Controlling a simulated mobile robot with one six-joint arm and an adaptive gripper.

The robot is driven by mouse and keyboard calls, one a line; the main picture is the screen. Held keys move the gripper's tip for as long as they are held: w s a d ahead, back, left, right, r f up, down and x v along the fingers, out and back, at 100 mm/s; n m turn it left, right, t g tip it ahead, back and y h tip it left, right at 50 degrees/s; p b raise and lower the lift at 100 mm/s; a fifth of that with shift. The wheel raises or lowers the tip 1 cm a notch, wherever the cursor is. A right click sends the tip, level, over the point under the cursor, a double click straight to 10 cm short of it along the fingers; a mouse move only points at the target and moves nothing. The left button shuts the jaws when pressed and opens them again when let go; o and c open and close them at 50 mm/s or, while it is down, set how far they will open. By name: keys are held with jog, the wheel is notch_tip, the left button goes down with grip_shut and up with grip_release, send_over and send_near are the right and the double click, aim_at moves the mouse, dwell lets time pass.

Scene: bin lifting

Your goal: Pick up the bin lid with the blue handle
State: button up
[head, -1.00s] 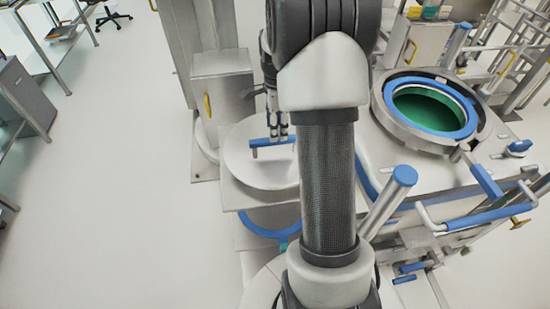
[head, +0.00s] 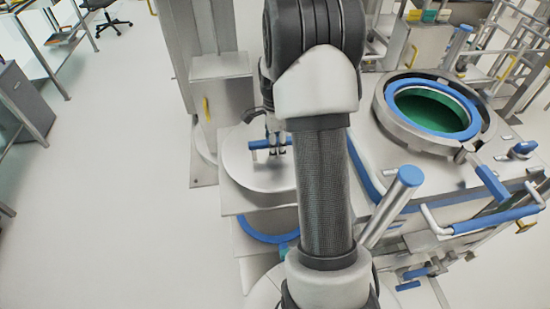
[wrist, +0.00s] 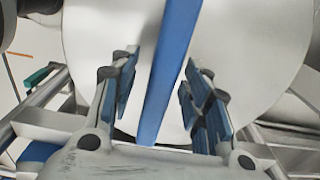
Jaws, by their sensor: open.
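The bin lid (head: 240,172) is a round, pale metal disc left of my arm in the head view. Its blue handle (head: 265,143) is a bar across the top. In the wrist view the lid (wrist: 90,60) fills the background, and the blue handle (wrist: 172,70) runs between my two fingers. My gripper (wrist: 158,92) is open, with a finger on each side of the handle and a gap on both sides. In the head view my gripper (head: 274,152) is at the handle, partly hidden behind my arm.
A large vessel with an open blue-rimmed port (head: 433,108) stands right of my arm. A blue-capped post (head: 411,176) rises close beside my arm. A metal cabinet (head: 221,90) stands behind the lid. Open floor (head: 120,190) lies to the left.

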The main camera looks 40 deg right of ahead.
jog(key=shift+f, duration=0.25)
dwell(0.4)
grip_shut()
dwell(0.4)
dwell(0.5)
jog(key=shift+w+d+r, duration=0.1)
jog(key=shift+w, duration=0.05)
